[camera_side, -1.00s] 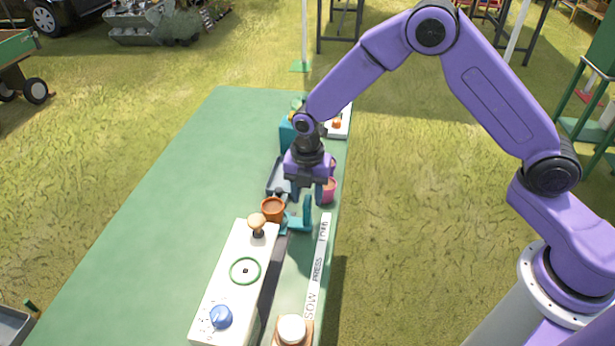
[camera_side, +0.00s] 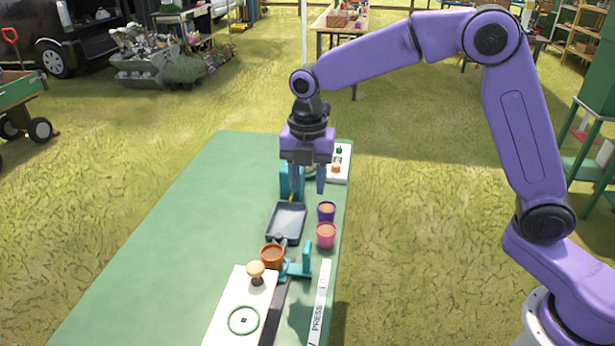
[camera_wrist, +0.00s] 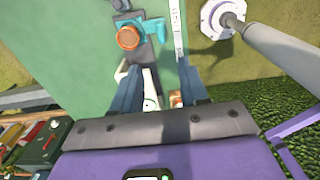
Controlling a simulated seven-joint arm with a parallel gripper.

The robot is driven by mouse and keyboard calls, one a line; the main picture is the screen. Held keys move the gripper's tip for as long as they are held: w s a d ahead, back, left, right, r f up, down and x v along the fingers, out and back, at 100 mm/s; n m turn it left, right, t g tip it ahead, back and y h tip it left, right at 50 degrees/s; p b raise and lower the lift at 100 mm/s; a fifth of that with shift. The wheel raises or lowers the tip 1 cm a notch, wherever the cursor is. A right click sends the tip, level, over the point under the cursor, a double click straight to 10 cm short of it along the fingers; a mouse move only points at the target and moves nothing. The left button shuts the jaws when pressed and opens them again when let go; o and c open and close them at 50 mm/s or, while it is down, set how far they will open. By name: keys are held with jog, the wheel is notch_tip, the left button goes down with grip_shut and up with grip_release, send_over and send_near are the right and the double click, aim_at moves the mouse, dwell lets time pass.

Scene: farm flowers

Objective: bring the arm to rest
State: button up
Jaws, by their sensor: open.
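My gripper (camera_side: 307,188) hangs above the far part of the green table (camera_side: 170,240), fingers pointing down. Its two fingers are apart with nothing between them; they also show apart in the wrist view (camera_wrist: 160,88). Below it in the side view are a grey tray (camera_side: 287,222), a purple pot (camera_side: 326,211) and a pink pot (camera_side: 326,235). It appears clear of all of them.
A terracotta pot (camera_side: 272,256) sits by a teal bracket (camera_side: 305,262). Nearer is a white box with a tan knob (camera_side: 256,270) and green ring (camera_side: 243,320). A teal block (camera_side: 288,182) stands behind the gripper. The table's left side is clear.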

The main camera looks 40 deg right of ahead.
jog(key=shift+r, duration=0.25)
jog(key=s+d+m, duration=0.4)
jog(key=s, duration=0.6)
jog(key=s+d+m, duration=0.5)
jog(key=s, duration=0.6)
jog(key=s+d+m, duration=0.5)
jog(key=s, duration=0.5)
jog(key=shift+s+f, duration=0.15)
jog(key=shift+s, duration=0.05)
